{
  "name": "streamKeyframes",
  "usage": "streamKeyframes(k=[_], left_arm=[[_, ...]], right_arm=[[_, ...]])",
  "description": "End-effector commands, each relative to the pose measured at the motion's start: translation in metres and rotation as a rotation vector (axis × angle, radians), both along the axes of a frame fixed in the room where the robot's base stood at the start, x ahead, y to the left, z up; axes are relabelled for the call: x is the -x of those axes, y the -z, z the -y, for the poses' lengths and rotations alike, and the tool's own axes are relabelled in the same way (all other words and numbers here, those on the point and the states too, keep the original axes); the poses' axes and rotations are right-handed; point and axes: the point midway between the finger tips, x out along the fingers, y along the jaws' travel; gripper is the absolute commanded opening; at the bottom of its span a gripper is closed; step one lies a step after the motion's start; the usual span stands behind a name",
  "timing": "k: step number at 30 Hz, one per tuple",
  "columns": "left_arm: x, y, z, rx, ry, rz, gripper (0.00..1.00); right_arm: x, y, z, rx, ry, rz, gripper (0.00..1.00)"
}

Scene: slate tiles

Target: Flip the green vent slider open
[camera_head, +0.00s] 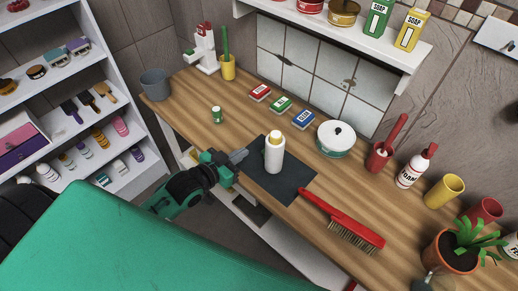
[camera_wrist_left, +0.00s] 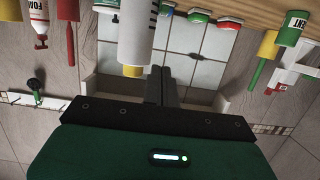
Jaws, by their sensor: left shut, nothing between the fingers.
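The green vent slider (camera_head: 281,104) is a small green block with a white face, at the back of the wooden counter, between a red slider (camera_head: 260,93) and a blue slider (camera_head: 303,119). It also shows at the top of the left wrist view (camera_wrist_left: 198,16), where the scene is upside down. I cannot tell its flap position. My left gripper (camera_head: 241,156) is shut and empty over the front of the counter, short of the slider. Its fingers (camera_wrist_left: 161,84) point toward the tiled wall. My right gripper is not in view.
A white bottle with a yellow cap (camera_head: 274,153) stands on a dark mat (camera_head: 292,187) close to my left gripper. A white pot (camera_head: 336,139) stands right of the sliders. A small green jar (camera_head: 217,115) stands left. A red brush (camera_head: 342,220) lies at front right.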

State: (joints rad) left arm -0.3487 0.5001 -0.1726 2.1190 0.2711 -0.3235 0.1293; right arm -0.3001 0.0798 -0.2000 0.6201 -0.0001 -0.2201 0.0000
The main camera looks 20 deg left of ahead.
Motion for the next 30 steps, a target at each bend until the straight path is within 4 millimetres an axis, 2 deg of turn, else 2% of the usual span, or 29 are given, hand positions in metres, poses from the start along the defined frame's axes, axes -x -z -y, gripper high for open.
streamKeyframes(k=[15, 18, 22, 30], left_arm=[[-0.080, 0.018, 0.029, 0.000, -0.001, 0.001, 0.00], [-0.079, 0.036, 0.029, -0.001, 0.000, -0.006, 0.00], [-0.079, 0.050, 0.029, 0.000, 0.000, -0.002, 0.00], [-0.078, 0.061, 0.029, 0.000, 0.000, -0.001, 0.00]], right_arm=[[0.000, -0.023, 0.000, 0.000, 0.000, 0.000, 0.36], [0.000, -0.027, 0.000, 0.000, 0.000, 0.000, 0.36], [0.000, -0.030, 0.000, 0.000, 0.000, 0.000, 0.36], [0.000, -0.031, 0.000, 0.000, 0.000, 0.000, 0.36]])
